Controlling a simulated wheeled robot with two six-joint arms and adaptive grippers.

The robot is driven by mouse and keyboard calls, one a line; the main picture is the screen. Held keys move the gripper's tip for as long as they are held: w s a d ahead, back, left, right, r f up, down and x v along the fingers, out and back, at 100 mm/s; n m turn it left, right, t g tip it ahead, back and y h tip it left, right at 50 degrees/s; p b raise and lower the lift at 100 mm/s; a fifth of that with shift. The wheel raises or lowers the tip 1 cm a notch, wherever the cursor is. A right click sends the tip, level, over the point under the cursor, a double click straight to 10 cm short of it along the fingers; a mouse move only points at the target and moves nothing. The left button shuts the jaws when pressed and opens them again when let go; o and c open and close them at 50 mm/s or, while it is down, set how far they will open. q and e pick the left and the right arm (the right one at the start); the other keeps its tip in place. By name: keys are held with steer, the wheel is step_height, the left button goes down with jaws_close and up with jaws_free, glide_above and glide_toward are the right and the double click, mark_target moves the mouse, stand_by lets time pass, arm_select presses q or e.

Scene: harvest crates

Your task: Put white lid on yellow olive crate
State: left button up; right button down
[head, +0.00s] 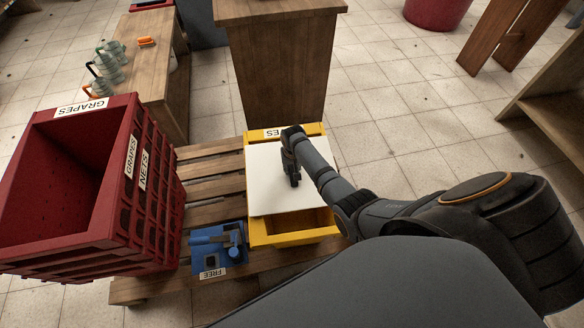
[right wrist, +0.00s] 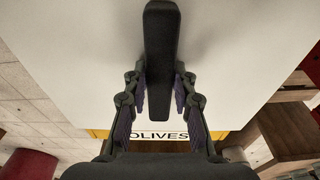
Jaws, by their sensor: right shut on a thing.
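The yellow olive crate (head: 292,238) stands on a wooden pallet. Its OLIVES label (right wrist: 158,136) shows in the right wrist view. The white lid (head: 268,190) is over the crate, covering most of its top. A strip of the crate's opening shows at the near side, and the yellow rim shows at the far side. I cannot tell whether the lid touches the rim. My right gripper (head: 292,165) is shut on the lid's dark handle (right wrist: 160,50), above the lid. My left gripper is not in view.
A wooden cabinet (head: 280,60) stands behind, and a bench (head: 150,75) holds several bottle-like things at the back left.

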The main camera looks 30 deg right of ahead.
steer(key=shift+r+p, duration=0.1)
steer(key=shift+p, duration=0.2)
stand_by(0.4)
steer(key=shift+f+b, duration=0.55)
steer(key=shift+f, duration=0.2)
stand_by(0.3)
steer(key=c, duration=1)
jaws_free()
steer(key=r, duration=0.4)
steer(key=s+r, duration=0.1)
steer(key=r, duration=0.7)
steer(key=shift+s+a, duration=0.2)
steer(key=shift+a, duration=0.05)
steer(key=shift+f, duration=0.1)
